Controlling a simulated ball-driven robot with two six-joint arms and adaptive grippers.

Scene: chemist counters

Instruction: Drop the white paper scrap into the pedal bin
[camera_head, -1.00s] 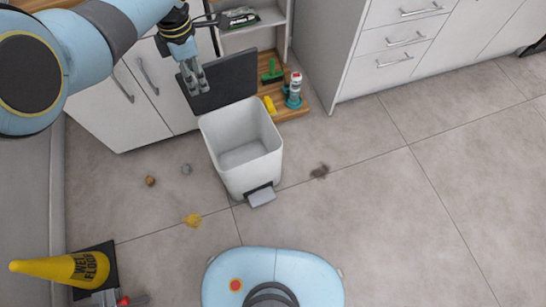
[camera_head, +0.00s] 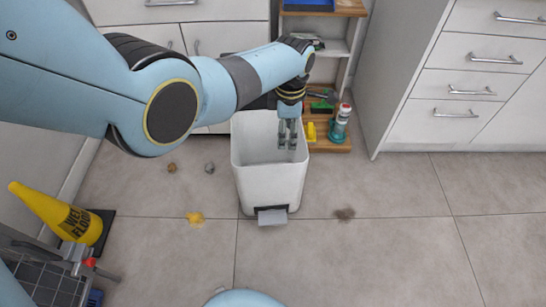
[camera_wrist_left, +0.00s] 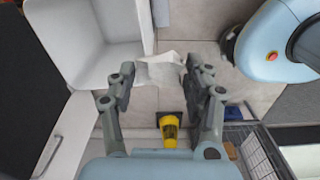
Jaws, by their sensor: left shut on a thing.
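The white pedal bin (camera_head: 268,185) stands on the floor with its mouth open upward and its grey pedal (camera_head: 272,217) at the front. Its dark lid is raised behind it, mostly hidden by my left arm. My left gripper (camera_head: 287,143) points down, overlapping the right part of the bin's mouth in the head view. In the left wrist view, my left gripper (camera_wrist_left: 160,76) is shut on the crumpled white paper scrap (camera_wrist_left: 158,71). The bin (camera_wrist_left: 88,45) is at the upper left there, close beside the scrap in the picture. My right gripper is out of view.
A low shelf with a bottle (camera_head: 340,122) and a yellow item (camera_head: 311,131) stands behind the bin, beside drawers (camera_head: 465,95). A yellow wet-floor cone (camera_head: 58,212), yellow litter (camera_head: 195,217) and a dark clump (camera_head: 344,213) are on the floor.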

